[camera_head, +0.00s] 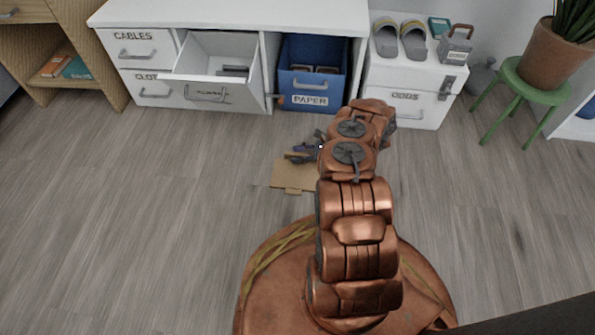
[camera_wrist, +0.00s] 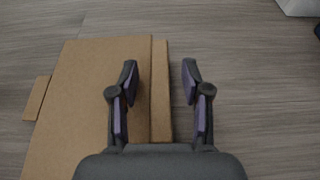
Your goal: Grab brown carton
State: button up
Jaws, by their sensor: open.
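The brown carton (camera_head: 292,176) lies flat on the wooden floor in front of the white desk, partly hidden by my arm in the head view. In the wrist view the carton (camera_wrist: 75,100) fills the left and middle, with a fold line and a narrow strip along its right side and a small tab at its left. My gripper (camera_wrist: 160,72) is open over the carton's right edge. Its left finger is over the cardboard and its right finger is over bare floor. My gripper (camera_head: 306,151) also shows at the carton's far side in the head view.
The white desk (camera_head: 230,14) has an open drawer (camera_head: 215,68) and a blue PAPER bin (camera_head: 309,85). A white ODDS box (camera_head: 412,100) carries slippers (camera_head: 400,38). A green stool (camera_head: 520,90) holds a potted plant (camera_head: 555,55). The floor to the left is clear.

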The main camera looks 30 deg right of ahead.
jog(key=shift+c, duration=0.3)
grip_shut()
jog(key=shift+r, duration=0.15)
